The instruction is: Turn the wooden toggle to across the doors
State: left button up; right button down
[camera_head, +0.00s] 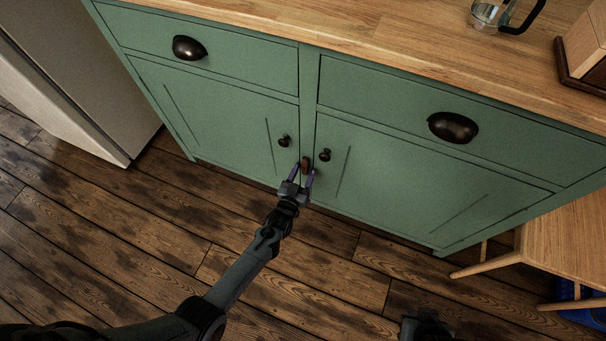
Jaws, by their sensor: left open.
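The wooden toggle (305,163) is a small brown piece on the green strip between the two cabinet doors, between their dark round knobs. It looks upright, along the gap. The left door (215,115) and the right door (400,175) look shut. My left gripper (303,172) is open, with its two purplish fingers pointing up at the toggle, one on each side of its lower part. I cannot tell whether they touch it. Only a dark part of what seems to be my right arm shows at the bottom edge; its gripper is not visible.
The green cabinet has two drawers with dark cup pulls (189,48) under a wooden worktop (350,25). A glass jug (487,13) stands on the worktop. A pale appliance (85,80) is at the left, a wooden chair (565,240) at the right. The floor before the doors is clear.

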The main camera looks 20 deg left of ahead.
pick_arm(q)
jog(key=shift+a, duration=0.1)
jog(key=shift+c, duration=0.2)
jog(key=shift+s+a, duration=0.1)
jog(key=shift+s, duration=0.05)
jog(key=shift+c, duration=1.2)
grip_shut()
